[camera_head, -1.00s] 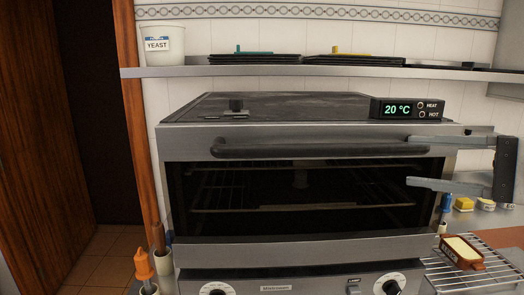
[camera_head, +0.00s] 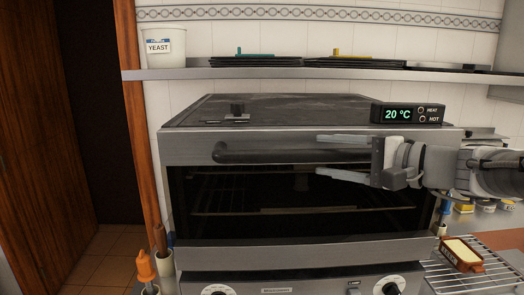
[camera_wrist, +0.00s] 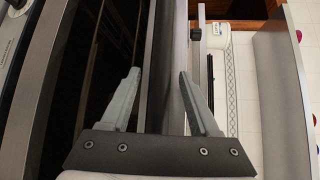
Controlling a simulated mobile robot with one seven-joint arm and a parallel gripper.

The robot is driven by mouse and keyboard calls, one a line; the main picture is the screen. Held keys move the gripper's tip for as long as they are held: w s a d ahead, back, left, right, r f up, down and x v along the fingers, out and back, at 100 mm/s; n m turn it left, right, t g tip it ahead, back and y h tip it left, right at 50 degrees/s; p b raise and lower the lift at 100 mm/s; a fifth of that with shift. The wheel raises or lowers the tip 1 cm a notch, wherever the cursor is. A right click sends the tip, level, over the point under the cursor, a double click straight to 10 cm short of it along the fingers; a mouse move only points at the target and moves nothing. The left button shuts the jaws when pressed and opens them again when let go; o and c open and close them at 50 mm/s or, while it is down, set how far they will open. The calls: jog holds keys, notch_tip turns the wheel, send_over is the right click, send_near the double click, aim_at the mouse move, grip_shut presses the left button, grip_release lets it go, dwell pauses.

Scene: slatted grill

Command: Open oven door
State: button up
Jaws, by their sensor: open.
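The oven door (camera_head: 220,252) has a steel frame and a dark window with racks showing behind it, and it is shut. Its dark horizontal handle (camera_head: 270,153) runs along the top of the door. My gripper (camera_head: 320,155) reaches in from the right at the handle's right half. The fingers are open, one above and one below the handle in the head view. In the wrist view, my gripper (camera_wrist: 159,72) has a long bar between its spread fingers, with gaps showing. The handle's right end is hidden behind my gripper. Whether a finger touches it I cannot tell.
A display box (camera_head: 407,113) reading 20 °C sits on the oven top at the right. A shelf (camera_head: 300,71) with trays and a yeast tub (camera_head: 163,46) runs above. A wire rack (camera_head: 490,270) with a butter dish stands at lower right. Knobs sit below the door.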

jog(key=shift+w+a+f, duration=0.1)
jog(key=shift+w+a, duration=0.25)
jog(key=shift+a, duration=0.05)
grip_shut()
dwell(1.3)
